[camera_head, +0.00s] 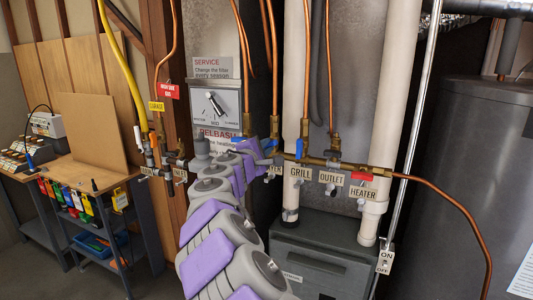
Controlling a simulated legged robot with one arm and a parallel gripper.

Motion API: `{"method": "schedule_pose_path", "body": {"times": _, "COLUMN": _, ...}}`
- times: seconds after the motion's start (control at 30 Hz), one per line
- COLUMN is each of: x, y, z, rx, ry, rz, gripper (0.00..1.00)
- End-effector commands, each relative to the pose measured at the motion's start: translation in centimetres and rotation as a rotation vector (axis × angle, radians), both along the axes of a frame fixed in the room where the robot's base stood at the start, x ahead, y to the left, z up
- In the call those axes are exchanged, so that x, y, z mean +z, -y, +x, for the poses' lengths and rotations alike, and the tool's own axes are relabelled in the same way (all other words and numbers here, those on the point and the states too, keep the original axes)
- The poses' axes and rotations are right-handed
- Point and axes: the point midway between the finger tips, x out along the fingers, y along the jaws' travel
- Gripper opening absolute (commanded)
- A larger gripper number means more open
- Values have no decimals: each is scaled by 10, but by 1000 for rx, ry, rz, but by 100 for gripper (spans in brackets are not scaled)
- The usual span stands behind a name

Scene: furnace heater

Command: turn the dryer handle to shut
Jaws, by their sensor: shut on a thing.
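A brass valve manifold (330,162) runs across the wall, with labelled valves along it. My arm reaches up to it, and my gripper (264,155) is at the valve just left of the GRILL one, shut on the dryer handle. The fingertips and most of that handle are hidden by the arm. A tag (274,171) under this valve is partly covered, and its word cannot be read in full. A blue lever (241,139) shows just left of the gripper.
The GRILL valve's blue lever (299,149) stands upright close to the right. The HEATER valve has a red handle (372,175). Copper pipes (304,70) rise above the manifold. A grey furnace box (320,258) stands below, and a workbench (75,178) is at left.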

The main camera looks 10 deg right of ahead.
Motion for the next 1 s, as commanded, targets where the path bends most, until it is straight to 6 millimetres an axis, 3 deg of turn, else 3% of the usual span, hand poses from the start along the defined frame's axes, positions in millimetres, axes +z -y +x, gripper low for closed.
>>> {"method": "schedule_pose_path", "body": {"times": 0.67, "x": 0, "y": -2, "z": 0, "rx": 5, "ry": 59, "rz": 75, "gripper": 0}}
{"method": "schedule_pose_path", "body": {"times": 0.97, "x": 4, "y": -2, "z": 0, "rx": 7, "ry": 233, "rz": 312, "gripper": 0}}
{"method": "schedule_pose_path", "body": {"times": 1.0, "x": 3, "y": -3, "z": 0, "rx": 7, "ry": 227, "rz": 308, "gripper": 19}}
